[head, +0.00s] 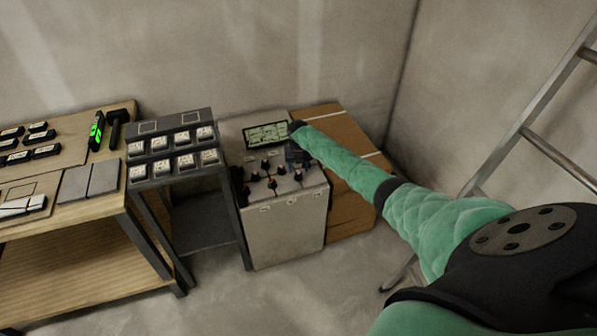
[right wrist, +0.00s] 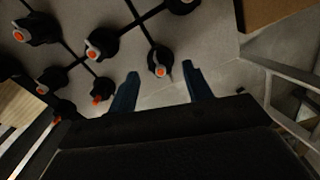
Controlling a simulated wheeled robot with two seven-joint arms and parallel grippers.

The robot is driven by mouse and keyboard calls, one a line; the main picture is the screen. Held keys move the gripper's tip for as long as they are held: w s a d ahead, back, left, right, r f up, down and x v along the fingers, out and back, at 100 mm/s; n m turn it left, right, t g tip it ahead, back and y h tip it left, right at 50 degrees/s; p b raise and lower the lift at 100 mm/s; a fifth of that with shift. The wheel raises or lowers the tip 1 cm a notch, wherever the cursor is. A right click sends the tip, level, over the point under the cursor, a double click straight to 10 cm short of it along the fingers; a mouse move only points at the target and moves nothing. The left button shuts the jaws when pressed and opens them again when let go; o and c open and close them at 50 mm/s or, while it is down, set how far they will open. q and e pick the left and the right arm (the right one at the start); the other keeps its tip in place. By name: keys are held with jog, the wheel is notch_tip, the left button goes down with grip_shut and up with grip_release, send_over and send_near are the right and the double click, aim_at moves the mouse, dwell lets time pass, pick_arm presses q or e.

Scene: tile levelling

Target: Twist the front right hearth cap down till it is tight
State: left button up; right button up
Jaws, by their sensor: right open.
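The hearth is a pale grey block (head: 285,225) with grey tiles on top and several black caps along the dark joints. The front right cap (head: 298,175) is black; in the right wrist view it (right wrist: 160,62) shows an orange centre. My right gripper (head: 298,156) is over the right part of the hearth, partly hidden by its own arm in the head view. In the right wrist view its two fingers (right wrist: 162,87) are apart, one on each side of the front right cap in the picture. I cannot tell whether they touch it. My left gripper is not in view.
Other caps (right wrist: 102,44) stand close by on the left. A green-lit screen (head: 266,133) is at the back of the hearth. A cardboard box (head: 350,210) adjoins on the right, a dark rack of small blocks (head: 140,187) on the left. A ladder (head: 528,108) leans further right.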

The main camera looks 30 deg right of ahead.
aim_at(299, 172)
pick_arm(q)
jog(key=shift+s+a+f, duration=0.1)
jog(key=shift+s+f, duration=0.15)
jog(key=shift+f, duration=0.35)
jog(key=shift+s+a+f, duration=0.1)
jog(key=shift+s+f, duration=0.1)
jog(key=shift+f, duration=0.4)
pick_arm(e)
jog(key=shift+f, duration=1.5)
jog(key=c, duration=1)
